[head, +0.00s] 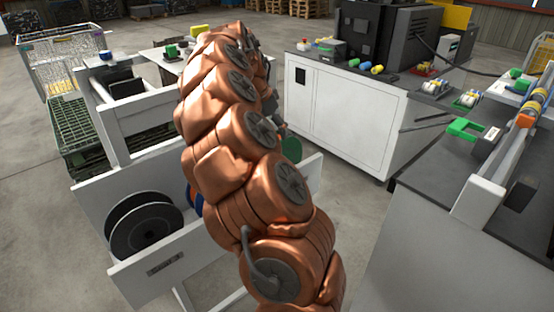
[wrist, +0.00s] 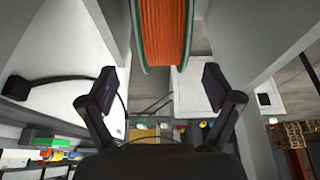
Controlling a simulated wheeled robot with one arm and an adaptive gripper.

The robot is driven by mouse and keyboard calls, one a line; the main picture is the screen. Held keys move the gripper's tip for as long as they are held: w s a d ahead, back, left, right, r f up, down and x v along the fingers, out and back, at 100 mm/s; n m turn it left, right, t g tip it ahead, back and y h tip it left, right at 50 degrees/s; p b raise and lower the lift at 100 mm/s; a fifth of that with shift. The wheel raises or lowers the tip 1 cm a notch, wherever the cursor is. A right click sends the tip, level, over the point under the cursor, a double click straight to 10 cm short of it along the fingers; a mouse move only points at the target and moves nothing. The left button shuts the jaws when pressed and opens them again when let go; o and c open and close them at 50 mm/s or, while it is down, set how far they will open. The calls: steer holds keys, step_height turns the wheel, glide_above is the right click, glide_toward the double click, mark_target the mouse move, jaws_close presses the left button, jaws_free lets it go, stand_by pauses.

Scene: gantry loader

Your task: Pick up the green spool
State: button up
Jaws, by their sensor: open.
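The green spool (wrist: 163,35) shows in the wrist view at the top middle, with green flanges and orange winding between them. In the head view only a green edge of it (head: 291,150) shows, at the right side of my arm. My gripper (wrist: 158,90) is open and empty in the wrist view. The spool lies beyond its fingertips, roughly centred between them and apart from them. In the head view my arm hides the gripper and most of the spool.
A white rack (head: 92,205) holds the spools, including a black one (head: 145,225) and a blue one (head: 195,200) partly behind my arm. Pale rack walls flank the spool in the wrist view. A white cabinet (head: 340,110) and a dark-topped bench (head: 440,190) stand to the right.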

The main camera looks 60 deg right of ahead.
steer(key=p+x, duration=0.2)
steer(key=x, duration=0.4)
steer(key=shift+w+a, duration=0.15)
steer(key=shift+w, duration=0.05)
jaws_close()
stand_by(0.7)
